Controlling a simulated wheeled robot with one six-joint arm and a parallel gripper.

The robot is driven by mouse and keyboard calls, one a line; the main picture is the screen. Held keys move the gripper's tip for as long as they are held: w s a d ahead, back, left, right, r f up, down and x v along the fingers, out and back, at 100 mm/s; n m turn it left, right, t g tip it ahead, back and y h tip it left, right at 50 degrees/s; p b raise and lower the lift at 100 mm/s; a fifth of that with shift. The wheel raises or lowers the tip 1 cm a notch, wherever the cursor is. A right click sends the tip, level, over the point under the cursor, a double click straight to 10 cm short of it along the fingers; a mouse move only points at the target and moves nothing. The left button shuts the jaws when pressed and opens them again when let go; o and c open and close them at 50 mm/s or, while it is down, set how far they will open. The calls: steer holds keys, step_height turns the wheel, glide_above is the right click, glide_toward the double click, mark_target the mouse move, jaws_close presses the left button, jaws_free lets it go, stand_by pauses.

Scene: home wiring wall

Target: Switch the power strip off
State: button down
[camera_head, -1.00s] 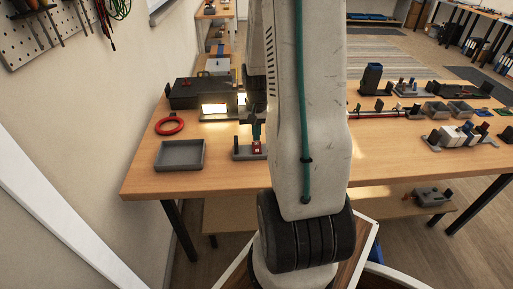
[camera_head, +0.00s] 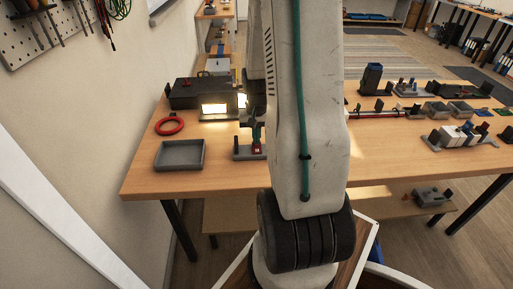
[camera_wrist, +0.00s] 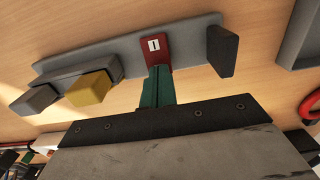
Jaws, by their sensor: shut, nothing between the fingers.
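The power strip (camera_wrist: 120,47) is a long grey bar on the wooden bench, lying across the upper part of the wrist view. Its red switch (camera_wrist: 157,53) carries a white label with a dark mark. A yellow block (camera_wrist: 90,88) and dark grey blocks stand on it. My gripper (camera_wrist: 157,72) has green fingers, closed together and empty. Their tips are right at the red switch; whether they touch it I cannot tell. In the head view the red switch (camera_head: 257,149) shows small beside my arm, which hides much of the strip.
A grey tray (camera_head: 180,155) and a red ring (camera_head: 169,126) lie left of the strip. A dark box with lit panels (camera_head: 214,109) stands behind. Several parts stand on the bench at right. The front of the bench is clear.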

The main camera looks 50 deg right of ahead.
steer(key=shift+f, duration=0.35)
steer(key=shift+r, duration=3.55)
steer(key=shift+s+a, duration=0.2)
steer(key=s+a+r+n, duration=0.3)
steer(key=a+r, duration=0.3)
steer(key=a, duration=0.4)
steer(key=s+a+r+n+t, duration=0.1)
steer(key=s+a+r+n, duration=0.2)
steer(key=a, duration=0.7)
steer(key=s+a+r+n, duration=0.4)
steer(key=s+a+r, duration=0.2)
steer(key=a+r, duration=0.3)
steer(key=shift+a+r, duration=0.25)
steer(key=shift+a, duration=0.25)
